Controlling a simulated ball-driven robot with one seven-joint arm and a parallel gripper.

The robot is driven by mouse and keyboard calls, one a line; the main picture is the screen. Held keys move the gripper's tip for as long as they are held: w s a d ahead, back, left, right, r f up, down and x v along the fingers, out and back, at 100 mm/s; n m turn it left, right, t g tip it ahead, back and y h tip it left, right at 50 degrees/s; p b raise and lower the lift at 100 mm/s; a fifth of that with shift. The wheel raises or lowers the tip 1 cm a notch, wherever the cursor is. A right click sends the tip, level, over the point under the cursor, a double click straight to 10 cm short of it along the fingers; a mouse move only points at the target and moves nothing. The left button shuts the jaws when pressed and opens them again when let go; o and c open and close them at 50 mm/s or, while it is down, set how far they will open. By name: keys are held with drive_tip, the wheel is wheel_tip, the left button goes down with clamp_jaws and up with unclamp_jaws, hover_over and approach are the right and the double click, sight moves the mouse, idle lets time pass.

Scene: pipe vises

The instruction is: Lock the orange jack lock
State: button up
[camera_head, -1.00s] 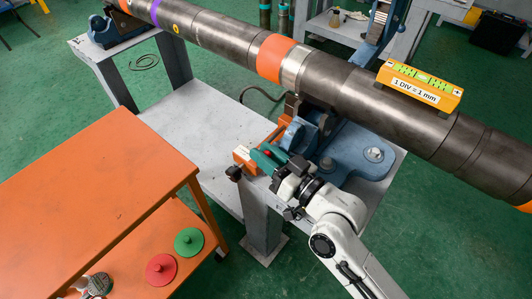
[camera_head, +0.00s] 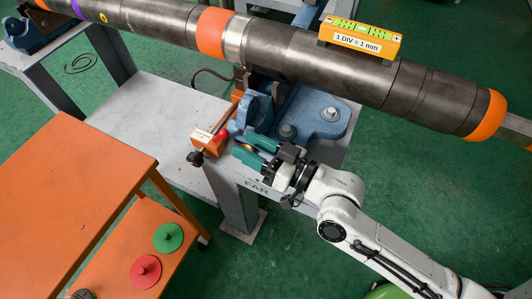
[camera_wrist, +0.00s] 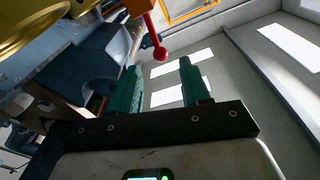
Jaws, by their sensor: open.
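The orange jack lock (camera_head: 207,141) is an orange block on the near edge of the grey stand, under the big pipe. Its red lever shows in the wrist view as a thin rod ending in a red ball (camera_wrist: 160,53). My gripper (camera_head: 240,146) has two teal fingers, spread apart and empty, just right of the orange block. In the wrist view my gripper (camera_wrist: 159,68) has the red ball ahead of the gap between its fingertips, apart from both. In the head view the lever is small and hard to make out.
A blue vise base (camera_head: 310,115) stands behind my gripper, holding the dark pipe (camera_head: 290,45). A yellow level (camera_head: 360,38) sits on the pipe. An orange table (camera_head: 70,195) and red and green discs (camera_head: 168,238) are at the left. The grey stand top (camera_head: 155,105) has free room.

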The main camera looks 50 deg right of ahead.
drive_tip(key=shift+v, duration=1.9)
